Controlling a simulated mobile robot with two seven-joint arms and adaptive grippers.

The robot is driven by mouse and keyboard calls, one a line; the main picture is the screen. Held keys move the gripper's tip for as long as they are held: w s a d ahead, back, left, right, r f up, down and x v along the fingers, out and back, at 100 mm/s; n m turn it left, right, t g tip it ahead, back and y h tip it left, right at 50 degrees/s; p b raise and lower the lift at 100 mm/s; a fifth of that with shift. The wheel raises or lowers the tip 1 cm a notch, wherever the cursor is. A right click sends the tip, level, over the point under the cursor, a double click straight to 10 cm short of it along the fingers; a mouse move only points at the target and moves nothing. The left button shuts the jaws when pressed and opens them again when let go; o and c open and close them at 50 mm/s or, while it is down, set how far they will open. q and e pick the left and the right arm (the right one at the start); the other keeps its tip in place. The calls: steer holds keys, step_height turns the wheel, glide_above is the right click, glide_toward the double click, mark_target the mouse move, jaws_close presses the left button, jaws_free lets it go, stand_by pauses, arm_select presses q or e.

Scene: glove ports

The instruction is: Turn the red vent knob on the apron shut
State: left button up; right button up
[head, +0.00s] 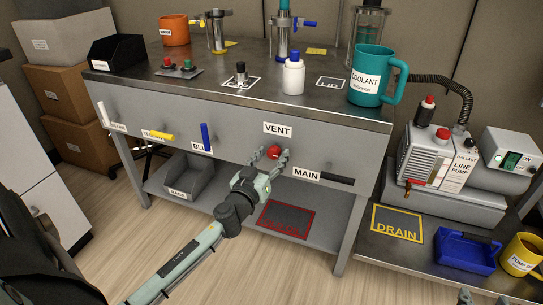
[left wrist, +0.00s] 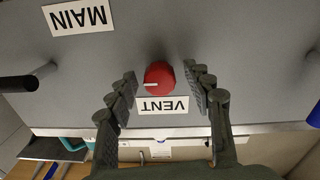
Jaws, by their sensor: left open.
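The red vent knob (head: 273,152) is on the grey apron of the bench, just under the VENT label (head: 277,129). In the left wrist view the round knob (left wrist: 159,78) has a short white mark pointing to the left of the picture. My left gripper (head: 269,155) is at the knob, with its fingers open on either side of it. In the left wrist view the fingertips (left wrist: 160,80) flank the knob with gaps on both sides. A small part of the knob's surroundings is hidden by the fingers in the head view.
A black MAIN handle (head: 337,179) sits right of the knob and a blue handle (head: 206,137) sits left, both on the apron. A teal coolant mug (head: 368,86) stands at the bench's right edge above. A grey bin (head: 189,177) is on the lower shelf.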

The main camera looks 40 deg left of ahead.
arm_select(q)
steer(key=c, duration=1.2)
steer(key=shift+o, duration=0.2)
